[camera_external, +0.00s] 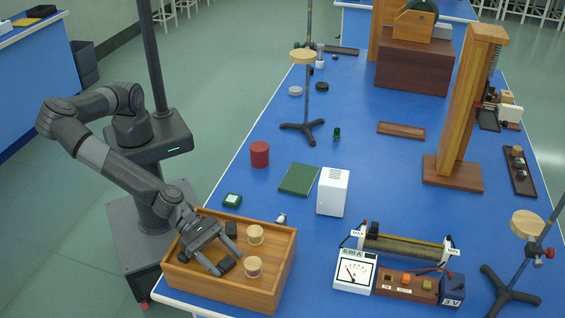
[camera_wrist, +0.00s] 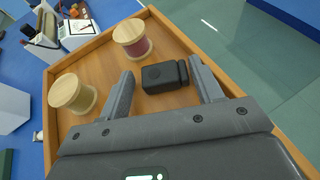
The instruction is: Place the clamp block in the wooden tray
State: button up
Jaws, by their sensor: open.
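The wooden tray (camera_external: 276,278) stands on the near left corner of the blue table; its rim also shows in the wrist view (camera_wrist: 205,52). The clamp block, a small black block with a rounded knob at one end (camera_wrist: 164,77), lies inside the tray on its floor. It also shows in the outside view (camera_external: 227,265), at the near left of the tray. My gripper (camera_wrist: 162,72) is open, low over the tray, pointing down, with one finger on each side of the clamp block. There are visible gaps between the block and both fingers. The gripper also shows in the outside view (camera_external: 224,256).
Two spools stand in the tray, one with reddish winding (camera_wrist: 132,40) and one pale (camera_wrist: 73,93). A white box (camera_external: 332,192), a green book (camera_external: 299,179), a red cylinder (camera_external: 260,154) and a meter (camera_external: 354,272) stand beyond.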

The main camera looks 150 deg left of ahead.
jog(key=shift+r, duration=0.15)
jog(key=v, duration=1.2)
